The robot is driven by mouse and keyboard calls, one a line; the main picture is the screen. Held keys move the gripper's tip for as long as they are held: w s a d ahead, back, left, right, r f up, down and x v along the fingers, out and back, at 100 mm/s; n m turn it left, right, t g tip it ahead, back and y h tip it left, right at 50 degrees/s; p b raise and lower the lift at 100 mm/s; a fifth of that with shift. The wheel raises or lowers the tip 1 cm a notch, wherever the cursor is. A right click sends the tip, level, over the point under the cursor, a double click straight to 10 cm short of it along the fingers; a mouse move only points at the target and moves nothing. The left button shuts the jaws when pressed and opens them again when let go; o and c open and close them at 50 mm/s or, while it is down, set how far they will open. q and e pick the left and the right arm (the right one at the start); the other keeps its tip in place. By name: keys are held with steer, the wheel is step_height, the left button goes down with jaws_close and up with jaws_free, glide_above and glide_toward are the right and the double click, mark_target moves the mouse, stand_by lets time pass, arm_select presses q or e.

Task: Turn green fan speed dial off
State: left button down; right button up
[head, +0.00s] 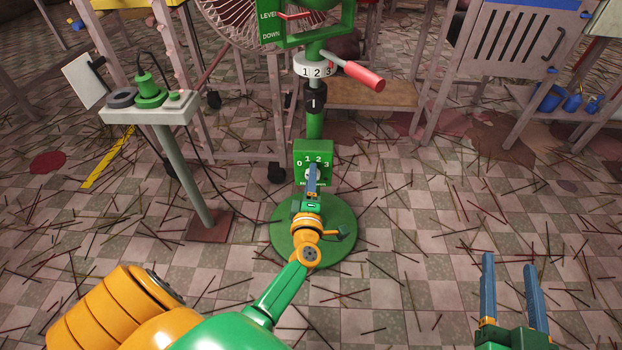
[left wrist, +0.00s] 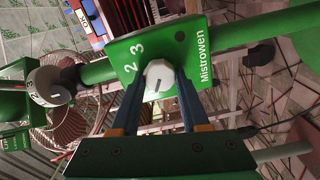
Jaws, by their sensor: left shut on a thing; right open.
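The green fan's control panel (head: 325,150) is on the fan's post, with the numbers 0, 1, 2, 3 around its dial. The white round dial (left wrist: 158,74) shows in the left wrist view, with a small dark mark on its face. The numbers 2 and 3 are readable beside it; the rest of the scale is hidden there. My left gripper (head: 312,168) is at the panel, shut on the dial, with one blue finger on each side. It mostly covers the dial in the head view. My right gripper (head: 509,262) is open and empty, low at the right.
The fan's round green base (head: 345,225) stands on a tiled floor littered with sticks. A red-handled lever (head: 362,76) sticks out above the panel. A small grey stand (head: 178,150) with green items is at the left.

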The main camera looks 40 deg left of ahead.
steer(key=shift+r, duration=0.15)
stand_by(0.3)
arm_select(q)
steer(key=shift+c, duration=1.9)
jaws_free()
steer(key=shift+s, duration=0.1)
steer(key=p+v, duration=0.2)
steer(key=v, duration=0.5)
arm_select(e)
steer(key=s+d+f+g+h, duration=0.1)
steer(key=s+f+g, duration=0.1)
steer(key=f, duration=0.4)
steer(key=s+d+f+g+h, duration=0.1)
steer(key=s+f+g, duration=0.1)
steer(key=f+g, duration=0.3)
steer(key=shift+s+d+f+m, duration=0.25)
steer(key=shift+s+f+m, duration=0.1)
steer(key=shift+f, duration=0.1)
